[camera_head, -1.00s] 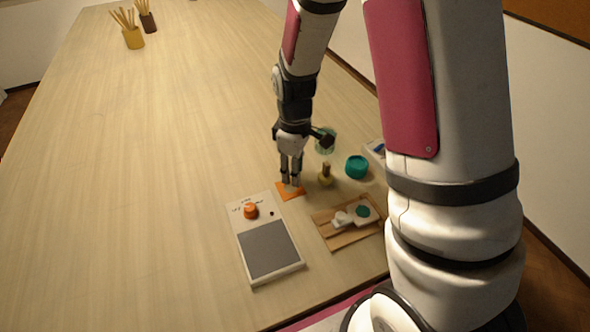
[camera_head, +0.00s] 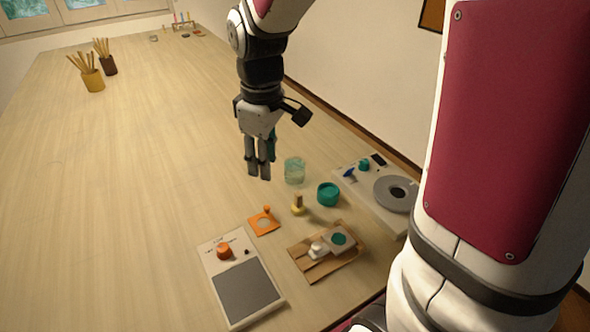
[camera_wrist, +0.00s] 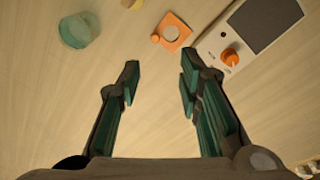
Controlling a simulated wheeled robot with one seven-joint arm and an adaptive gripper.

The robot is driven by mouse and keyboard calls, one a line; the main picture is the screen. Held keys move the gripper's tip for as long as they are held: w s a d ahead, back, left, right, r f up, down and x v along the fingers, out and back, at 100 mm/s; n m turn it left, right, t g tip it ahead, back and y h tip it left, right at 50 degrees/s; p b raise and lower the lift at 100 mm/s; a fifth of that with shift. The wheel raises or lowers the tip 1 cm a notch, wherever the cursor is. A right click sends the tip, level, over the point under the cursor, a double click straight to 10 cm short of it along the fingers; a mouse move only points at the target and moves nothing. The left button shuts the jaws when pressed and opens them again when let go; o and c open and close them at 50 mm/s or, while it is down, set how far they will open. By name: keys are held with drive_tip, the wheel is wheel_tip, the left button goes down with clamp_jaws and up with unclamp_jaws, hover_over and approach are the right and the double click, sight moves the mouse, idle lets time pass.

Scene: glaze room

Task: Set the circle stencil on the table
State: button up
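The circle stencil (camera_head: 255,227), a thin orange square with a round hole and a small orange knob, lies flat on the pale wooden table (camera_head: 150,170). It also shows near the top of the wrist view (camera_wrist: 185,43). My gripper (camera_head: 258,172) is above the table, up and beyond the stencil, apart from it. In the wrist view my gripper (camera_wrist: 160,75) has its two fingers wide apart, with only bare table between them.
Near the stencil are a scale-like device (camera_head: 248,290) with an orange knob, a wooden tray (camera_head: 348,262), a small yellow bottle (camera_head: 298,207), a teal pot (camera_head: 328,194) and a glass jar (camera_head: 294,171). A white wheel unit (camera_head: 371,203) stands right.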

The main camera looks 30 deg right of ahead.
drive_tip(key=s+r+m+t, duration=0.2)
drive_tip(key=s+r, duration=0.3)
drive_tip(key=s, duration=0.3)
drive_tip(key=s+a+r+m+t, duration=0.1)
drive_tip(key=s+r+m, duration=0.3)
drive_tip(key=s, duration=0.5)
drive_tip(key=shift+r+m+t, duration=0.4)
drive_tip(key=shift+m+t, duration=0.3)
drive_tip(key=shift+m, duration=0.1)
drive_tip(key=shift+a, duration=0.1)
